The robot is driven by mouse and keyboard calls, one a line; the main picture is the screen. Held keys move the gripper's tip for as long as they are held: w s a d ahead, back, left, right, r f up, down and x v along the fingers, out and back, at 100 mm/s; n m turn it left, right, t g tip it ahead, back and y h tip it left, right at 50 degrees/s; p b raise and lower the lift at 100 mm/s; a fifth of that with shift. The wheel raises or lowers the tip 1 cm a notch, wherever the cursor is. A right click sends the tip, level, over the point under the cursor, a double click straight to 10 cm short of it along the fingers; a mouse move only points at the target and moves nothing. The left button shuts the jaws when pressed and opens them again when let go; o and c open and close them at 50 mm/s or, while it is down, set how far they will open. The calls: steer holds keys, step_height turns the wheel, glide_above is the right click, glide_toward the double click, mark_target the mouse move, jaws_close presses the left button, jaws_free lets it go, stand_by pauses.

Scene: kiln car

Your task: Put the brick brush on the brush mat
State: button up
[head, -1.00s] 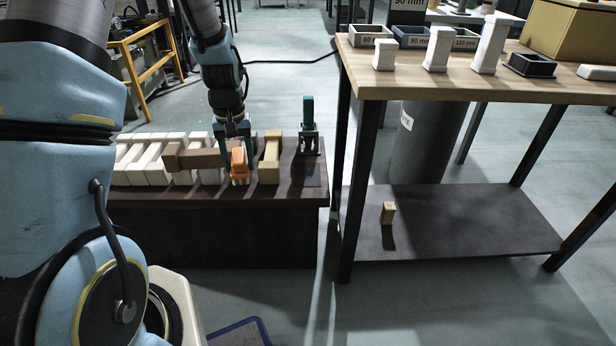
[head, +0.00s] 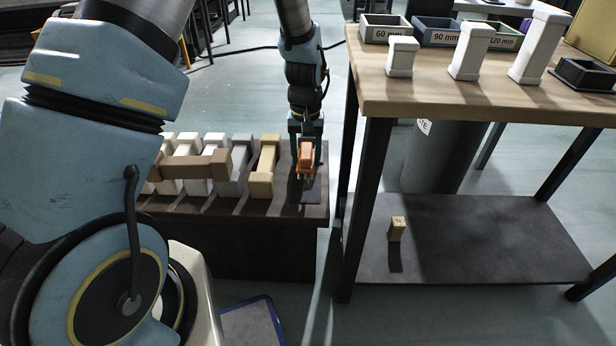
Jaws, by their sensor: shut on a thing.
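The brick brush (head: 307,158) has an orange body and pale bristles pointing down. My gripper (head: 306,148) is shut on it and holds it upright over the right end of the dark kiln car (head: 180,208). The brush mat (head: 304,194) is a thin dark pad at that end, just below and in front of the brush. Whether the bristles touch the mat I cannot tell. The arm and brush hide the mat's far part.
A brown brick (head: 202,166) lies across some. A wooden table (head: 450,100) with a lower shelf (head: 470,250) stands to the right.

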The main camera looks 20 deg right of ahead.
mark_target(306, 151)
steer(key=shift+f+b, duration=0.45)
steer(key=shift+f, duration=2.8)
steer(key=shift+f, duration=0.15)
steer(key=o, duration=1.2)
step_height(306, 151, up, 12)
steer(key=shift+r+p, duration=0.2)
steer(key=shift+p, duration=0.9)
